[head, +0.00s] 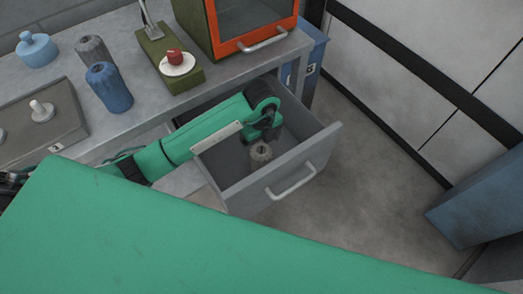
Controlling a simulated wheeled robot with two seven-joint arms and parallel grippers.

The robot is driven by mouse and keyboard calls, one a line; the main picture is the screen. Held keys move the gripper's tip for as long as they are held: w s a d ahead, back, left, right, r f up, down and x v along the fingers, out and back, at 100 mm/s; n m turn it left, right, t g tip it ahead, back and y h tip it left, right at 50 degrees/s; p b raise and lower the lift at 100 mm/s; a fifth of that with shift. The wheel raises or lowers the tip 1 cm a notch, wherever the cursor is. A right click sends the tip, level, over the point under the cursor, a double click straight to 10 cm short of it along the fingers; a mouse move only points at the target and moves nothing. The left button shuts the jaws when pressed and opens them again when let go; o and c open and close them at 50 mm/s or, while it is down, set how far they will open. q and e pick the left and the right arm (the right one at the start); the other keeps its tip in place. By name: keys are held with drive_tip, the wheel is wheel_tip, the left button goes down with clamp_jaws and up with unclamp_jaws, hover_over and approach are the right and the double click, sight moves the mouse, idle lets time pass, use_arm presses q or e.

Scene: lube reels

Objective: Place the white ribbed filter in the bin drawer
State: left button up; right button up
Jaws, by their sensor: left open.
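The bin drawer (235,190) is pulled out from under the bench, with a bar handle on its front. A pale ribbed filter (261,153) with a dark hole in its top is inside the drawer, apparently upright on the floor; its upper part is close to my gripper. My left gripper (262,139) reaches down into the drawer just above and behind this filter. Its jaws are open; they are dark and partly hidden by the wrist, so I cannot tell whether they touch the filter. My right gripper is not in view.
On the bench stand a blue ribbed cylinder (108,88), a grey ribbed one (92,50), a blue lidded jar (37,50), a grey block (65,118) with a white peg, a green stand (178,78) and an orange-framed cabinet (256,46). Floor right of the drawer is clear.

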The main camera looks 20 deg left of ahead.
use_arm(q)
wheel_tip(320, 180, up, 3)
drive_tip(key=shift+f, duration=0.2)
drive_tip(key=shift+r, duration=0.55)
